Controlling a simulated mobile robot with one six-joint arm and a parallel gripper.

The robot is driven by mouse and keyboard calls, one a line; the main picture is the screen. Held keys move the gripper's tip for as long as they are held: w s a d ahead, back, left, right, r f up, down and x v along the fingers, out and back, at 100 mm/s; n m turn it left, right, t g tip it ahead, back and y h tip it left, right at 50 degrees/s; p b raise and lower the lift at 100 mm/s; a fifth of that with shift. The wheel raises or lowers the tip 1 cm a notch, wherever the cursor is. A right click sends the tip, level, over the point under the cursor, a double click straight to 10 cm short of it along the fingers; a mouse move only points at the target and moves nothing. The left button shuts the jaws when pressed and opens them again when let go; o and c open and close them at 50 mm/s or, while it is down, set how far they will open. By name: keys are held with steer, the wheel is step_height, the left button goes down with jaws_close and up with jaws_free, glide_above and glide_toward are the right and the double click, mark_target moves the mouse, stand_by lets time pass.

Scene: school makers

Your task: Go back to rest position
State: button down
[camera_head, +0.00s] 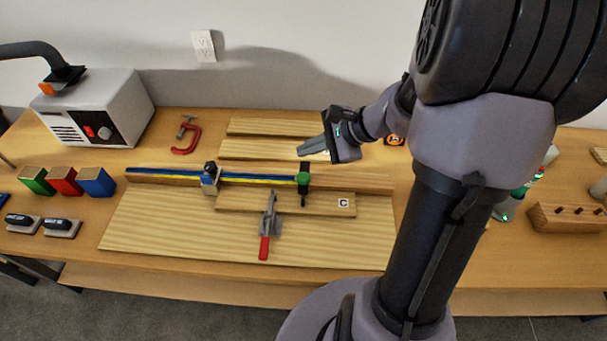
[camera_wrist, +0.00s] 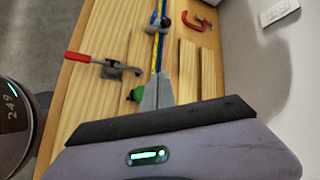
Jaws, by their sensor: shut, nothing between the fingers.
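My gripper (camera_head: 312,147) is raised over the back of the wooden bench (camera_head: 345,278), left of my arm in the head view. Its fingers are together with nothing between them. In the wrist view the closed fingers (camera_wrist: 157,92) show in front of the jig board (camera_wrist: 98,30). The jig board (camera_head: 150,225) carries a blue and yellow ruled rail (camera_head: 255,178), a green-knobbed stop (camera_head: 303,183) and a red-handled toggle clamp (camera_head: 266,225). A plank marked C (camera_head: 325,204) lies against the rail, under the clamp. My gripper appears apart from all of them.
Two loose planks (camera_head: 272,127) lie behind the rail near my gripper. A red C-clamp (camera_head: 187,138), a grey machine with a hose (camera_head: 95,108), and red, green and blue blocks (camera_head: 66,181) stand left. A wooden peg holder (camera_head: 565,218) is at right. The wall (camera_head: 280,50) bounds the back.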

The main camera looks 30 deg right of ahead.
steer(key=s+a+r+n+h, duration=0.1)
steer(key=s+a+r+n, duration=0.4)
steer(key=s+a+n, duration=0.2)
steer(key=s+a+r+n+g+h, duration=0.1)
steer(key=s+a+r+n+h, duration=0.1)
steer(key=s+a+r+n, duration=0.4)
steer(key=s+a+n, duration=0.2)
steer(key=s+a, duration=0.1)
steer(key=a, duration=0.1)
steer(key=shift+s+h, duration=0.2)
steer(key=shift+h, duration=0.1)
